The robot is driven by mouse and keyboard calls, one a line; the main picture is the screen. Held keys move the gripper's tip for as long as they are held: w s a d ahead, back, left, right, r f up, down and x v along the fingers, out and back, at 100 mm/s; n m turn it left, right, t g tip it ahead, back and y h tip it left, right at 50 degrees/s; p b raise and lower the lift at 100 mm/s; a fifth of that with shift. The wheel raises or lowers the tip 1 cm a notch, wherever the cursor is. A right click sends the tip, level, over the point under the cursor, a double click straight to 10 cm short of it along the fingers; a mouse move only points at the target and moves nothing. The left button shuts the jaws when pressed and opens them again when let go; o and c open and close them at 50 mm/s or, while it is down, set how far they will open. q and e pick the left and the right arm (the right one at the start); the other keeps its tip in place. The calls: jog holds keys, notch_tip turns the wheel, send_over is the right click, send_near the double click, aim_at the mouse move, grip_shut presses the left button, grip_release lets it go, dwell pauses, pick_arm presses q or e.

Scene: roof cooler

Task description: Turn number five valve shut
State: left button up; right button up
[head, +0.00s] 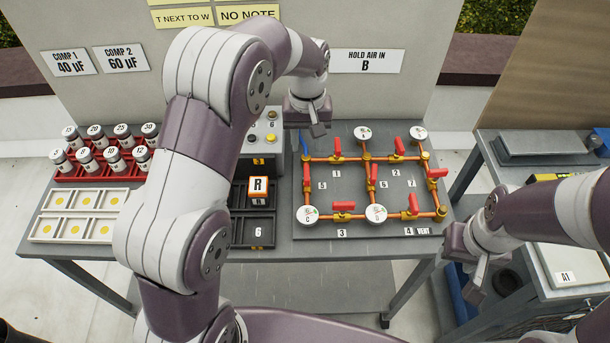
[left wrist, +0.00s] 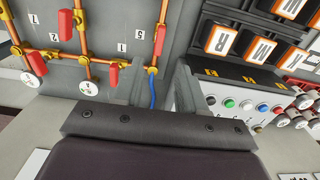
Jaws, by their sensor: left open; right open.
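The valve board (head: 340,226) carries orange pipes, red handles and number labels. The number five valve's red handle (head: 307,174) is on the left vertical pipe, left of label 5 (head: 322,186). It appears to lie along the pipe. My left gripper (head: 314,127) is open and empty above the board's back left edge, behind that handle. My right gripper (head: 470,277) is open and empty, off the table's right side.
Other red handles, such as valve 1 (head: 337,149) and valve 3 (head: 343,205), stand close by. Round white gauges (head: 307,215) rise at pipe corners. A dark tray (head: 252,212) with an R block (head: 258,188) lies left of the board. A sign panel (head: 410,90) stands behind.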

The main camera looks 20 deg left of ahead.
aim_at(307, 172)
pick_arm(q)
notch_tip(307, 172, down, 9)
jog(key=shift+f+p, duration=0.2)
jog(key=shift+p, duration=0.8)
jog(key=shift+w+f, duration=0.15)
jog(key=shift+f, duration=0.4)
jog(key=shift+r, duration=0.1)
grip_shut()
pick_arm(e)
jog(key=shift+r, duration=0.35)
